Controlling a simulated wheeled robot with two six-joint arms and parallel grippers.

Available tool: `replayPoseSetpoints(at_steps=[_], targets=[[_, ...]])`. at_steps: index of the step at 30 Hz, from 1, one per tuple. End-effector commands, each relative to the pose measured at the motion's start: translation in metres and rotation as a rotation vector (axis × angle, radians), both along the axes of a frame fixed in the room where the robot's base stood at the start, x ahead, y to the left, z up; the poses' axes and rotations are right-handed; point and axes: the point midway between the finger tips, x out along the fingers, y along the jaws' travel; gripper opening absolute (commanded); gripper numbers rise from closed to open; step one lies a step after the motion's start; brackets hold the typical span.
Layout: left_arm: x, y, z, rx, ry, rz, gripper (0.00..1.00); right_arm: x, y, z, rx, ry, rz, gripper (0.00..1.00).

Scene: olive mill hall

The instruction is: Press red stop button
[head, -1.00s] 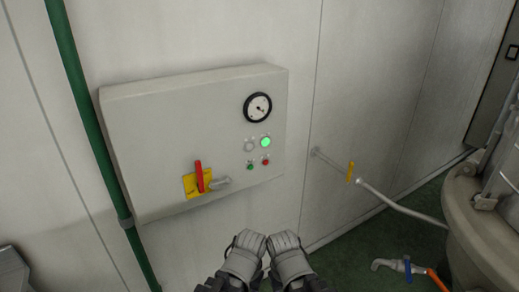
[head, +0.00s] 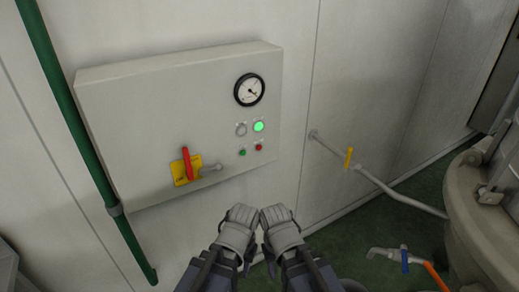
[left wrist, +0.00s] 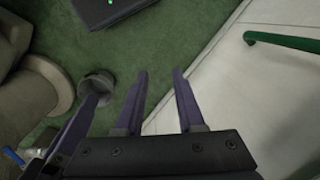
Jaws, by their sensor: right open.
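The small red stop button (head: 258,146) sits at the lower right of a pale grey control box (head: 160,110) on the wall, in the head view. A green button (head: 242,152) is to its left and a lit green lamp (head: 258,126) above it. My left gripper (head: 243,213) and right gripper (head: 275,213) are side by side below the box, apart from the button. In the left wrist view my left gripper (left wrist: 160,72) has its fingers apart with nothing between them. The right fingers are hard to make out.
A red handle (head: 187,164) on a yellow plate and a gauge (head: 249,90) are on the box. A green pipe (head: 70,110) runs down the left. A pipe with a yellow-handled valve (head: 349,157) and a large vessel (head: 480,220) are at right.

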Motion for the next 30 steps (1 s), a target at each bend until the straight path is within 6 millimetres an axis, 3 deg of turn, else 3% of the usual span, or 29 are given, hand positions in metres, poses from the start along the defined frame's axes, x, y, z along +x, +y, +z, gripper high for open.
replayPoseSetpoints(at_steps=[1,9,30], targets=[[0.0000,0.0000,0.0000,0.000,0.000,0.000,0.31,0.0000,0.0000,0.0000,0.000,0.000,0.000,0.50],[0.0000,0.0000,0.0000,0.000,0.000,0.000,0.01,0.0000,0.0000,0.0000,0.000,0.000,0.000,0.50],[0.0000,0.0000,0.0000,0.000,0.000,0.000,0.00,0.0000,0.0000,0.0000,0.000,0.000,0.000,0.50]])
